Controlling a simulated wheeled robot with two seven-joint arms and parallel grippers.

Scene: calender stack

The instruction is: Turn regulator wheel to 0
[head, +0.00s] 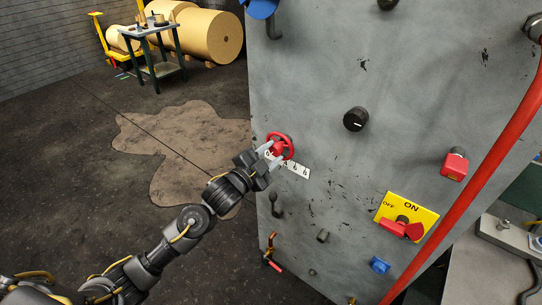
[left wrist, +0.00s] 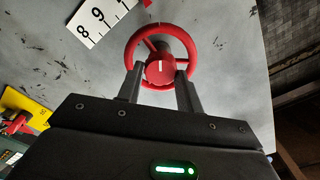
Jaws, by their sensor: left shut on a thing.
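The red regulator wheel (head: 288,141) is mounted on the grey metal panel, and its ring, spokes and hub show in the left wrist view (left wrist: 161,73). The hub carries a short white mark pointing up in that view. A white number strip (head: 303,171) lies beside the wheel; in the left wrist view (left wrist: 98,22) I read 8, 9 and part of another figure. My left gripper (head: 271,155) is at the wheel, its two fingers (left wrist: 160,80) either side of the hub, gripping it. Part of the wheel and strip is hidden by the gripper. My right gripper is out of view.
The grey panel (head: 320,75) also bears a black knob (head: 356,119), a red button (head: 454,166), a yellow ON/OFF plate with a red switch (head: 402,226) and a blue knob (head: 380,265). A red pipe (head: 490,145) crosses the right. Open floor (head: 80,150) lies left.

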